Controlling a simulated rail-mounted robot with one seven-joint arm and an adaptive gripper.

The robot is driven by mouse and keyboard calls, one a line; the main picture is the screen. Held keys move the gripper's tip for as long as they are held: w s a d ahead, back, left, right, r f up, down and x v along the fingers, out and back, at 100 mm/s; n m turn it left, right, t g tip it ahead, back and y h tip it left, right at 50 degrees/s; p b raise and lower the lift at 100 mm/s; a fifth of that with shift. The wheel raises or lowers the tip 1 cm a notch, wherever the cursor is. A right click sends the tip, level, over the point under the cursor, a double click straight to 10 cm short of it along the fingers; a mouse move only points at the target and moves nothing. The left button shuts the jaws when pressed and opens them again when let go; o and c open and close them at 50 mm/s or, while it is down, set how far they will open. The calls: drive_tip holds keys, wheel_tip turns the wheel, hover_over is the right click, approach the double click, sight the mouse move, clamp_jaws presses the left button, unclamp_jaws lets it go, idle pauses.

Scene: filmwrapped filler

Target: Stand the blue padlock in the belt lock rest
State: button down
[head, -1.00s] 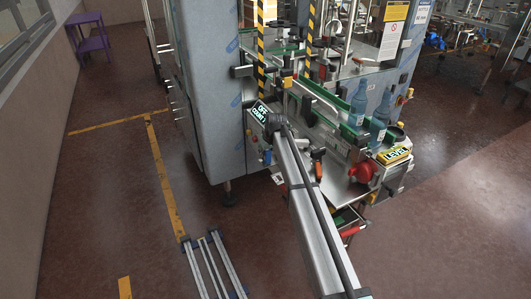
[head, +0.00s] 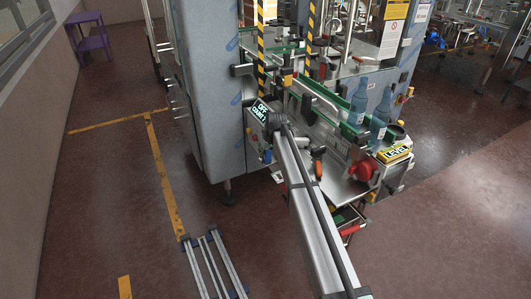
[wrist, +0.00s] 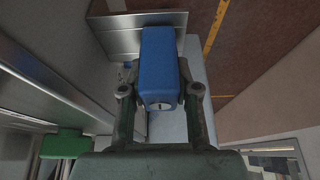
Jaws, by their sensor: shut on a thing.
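The blue padlock (wrist: 158,62) is in the middle of the wrist view, with its keyhole end facing the camera. My gripper (wrist: 159,92) is shut on it, with one finger on each side. The padlock's far end and its shackle cannot be made out. A grey metal plate with an upright edge (wrist: 115,40) lies behind and beside the padlock; I cannot tell if it is the belt lock rest, or if the padlock touches it. In the head view my arm reaches to the machine, and the padlock and gripper cannot be made out.
In the head view, two blue bottles (head: 378,118) stand on the conveyor. A red knob (head: 362,171), a yellow LEVEL box (head: 394,154) and a lit display (head: 262,112) sit around the machine. A folded ladder (head: 214,264) lies on the floor at left. A green block (wrist: 64,144) shows in the wrist view.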

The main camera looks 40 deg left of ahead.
drive_tip(key=c, duration=0.8)
unclamp_jaws()
drive_tip(key=shift+f, duration=0.1)
drive_tip(key=shift+o, duration=0.2)
